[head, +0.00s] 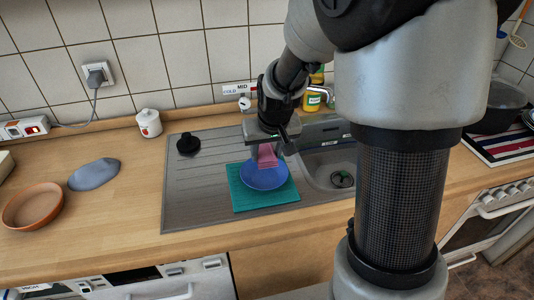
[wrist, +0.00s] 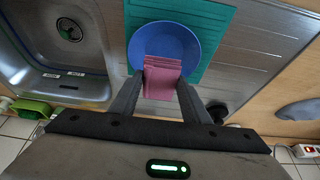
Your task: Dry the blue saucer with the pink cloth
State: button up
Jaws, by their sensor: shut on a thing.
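The blue saucer (head: 262,178) lies on a teal mat (head: 240,200) on the metal drainboard. It also shows in the wrist view (wrist: 186,43). The pink cloth (head: 267,155) hangs from my gripper (head: 264,145) over the saucer's far part. In the wrist view the cloth (wrist: 161,80) is held between the two fingertips (wrist: 163,82), and its end overlaps the saucer. I cannot tell whether the cloth touches the saucer. My gripper is shut on the cloth and hides part of the saucer's far rim.
The sink basin (head: 328,170) is right of the mat, with a tap (head: 320,91) behind it. A black knob (head: 188,144) and white jar (head: 149,123) stand to the left.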

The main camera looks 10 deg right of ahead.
jog(key=shift+r+p, duration=1.05)
jog(key=shift+r, duration=0.45)
